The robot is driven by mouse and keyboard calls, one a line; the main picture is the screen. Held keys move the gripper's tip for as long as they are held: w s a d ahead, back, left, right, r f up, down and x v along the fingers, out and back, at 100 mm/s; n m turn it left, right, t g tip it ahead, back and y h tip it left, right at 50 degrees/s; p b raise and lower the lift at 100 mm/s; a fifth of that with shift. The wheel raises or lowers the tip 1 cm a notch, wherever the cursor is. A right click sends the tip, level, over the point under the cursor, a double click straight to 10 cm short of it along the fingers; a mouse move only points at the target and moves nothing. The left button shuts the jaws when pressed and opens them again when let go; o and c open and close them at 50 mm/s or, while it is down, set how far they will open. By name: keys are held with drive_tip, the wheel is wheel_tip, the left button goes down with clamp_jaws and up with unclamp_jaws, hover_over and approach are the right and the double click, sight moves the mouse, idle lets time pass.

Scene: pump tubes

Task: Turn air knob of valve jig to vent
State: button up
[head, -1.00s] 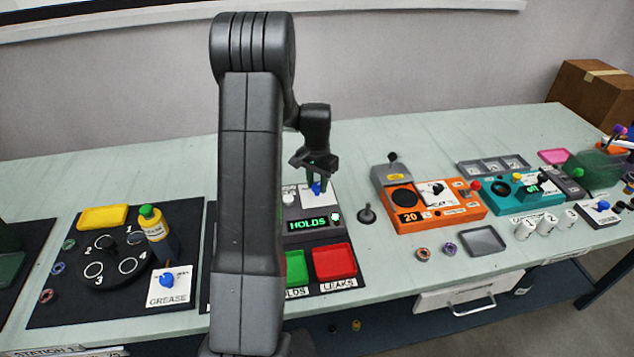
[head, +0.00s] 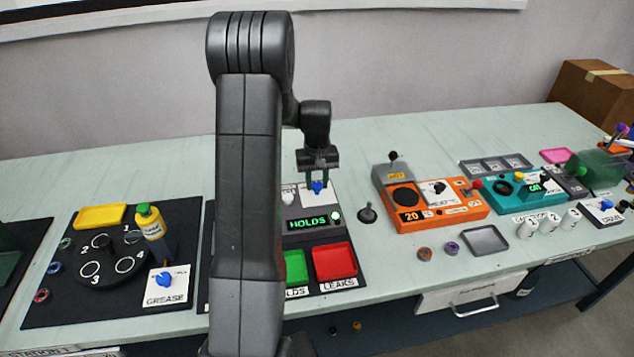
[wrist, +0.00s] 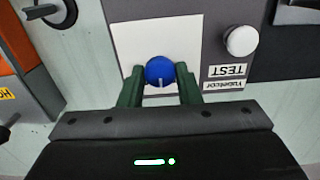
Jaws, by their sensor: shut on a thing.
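The air knob (wrist: 160,72) is a round blue knob with a white pointer line, on a white plate (wrist: 195,28) of the valve jig. In the wrist view its pointer line points down toward my gripper. My gripper (wrist: 159,88) has its two green fingers on either side of the knob, shut on it. In the head view my gripper (head: 318,181) reaches down to the blue knob (head: 317,187) at the back of the jig (head: 313,212), whose display reads HOLDS in green. The plate's labels are hidden or too small to read.
A white TEST button (wrist: 241,40) sits beside the plate. A green tray (head: 296,266) and a red LEAKS tray (head: 334,262) lie in front of the jig.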

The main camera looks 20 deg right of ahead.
sight(317, 184)
drive_tip(key=n, duration=0.4)
drive_tip(key=shift+n, duration=0.3)
drive_tip(key=n, duration=0.4)
drive_tip(key=shift+b, duration=0.35)
drive_tip(key=shift+n, duration=0.3)
drive_tip(key=o, duration=1)
drive_tip(key=shift+c, duration=0.2)
wheel_tip(317, 184, up, 14)
wheel_tip(317, 184, down, 14)
